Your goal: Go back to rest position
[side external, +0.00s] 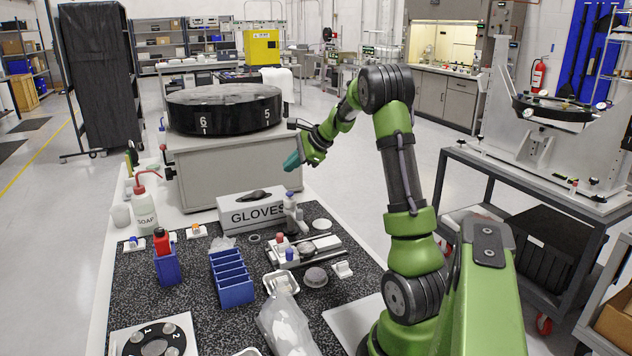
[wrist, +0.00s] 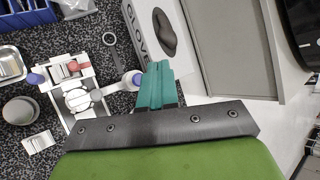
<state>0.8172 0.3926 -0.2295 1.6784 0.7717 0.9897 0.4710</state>
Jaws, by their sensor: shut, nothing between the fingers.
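My gripper (side external: 293,160) hangs in the air above the back of the table, above and to the right of the white GLOVES box (side external: 258,209). Its teal fingers also show in the wrist view (wrist: 157,84), closed together with nothing between them. In the wrist view the GLOVES box (wrist: 150,30) lies just beyond the fingertips. My green arm is bent over the right side of the table.
A black numbered drum (side external: 224,112) stands on a grey cabinet behind the box. Air around the gripper looks clear.

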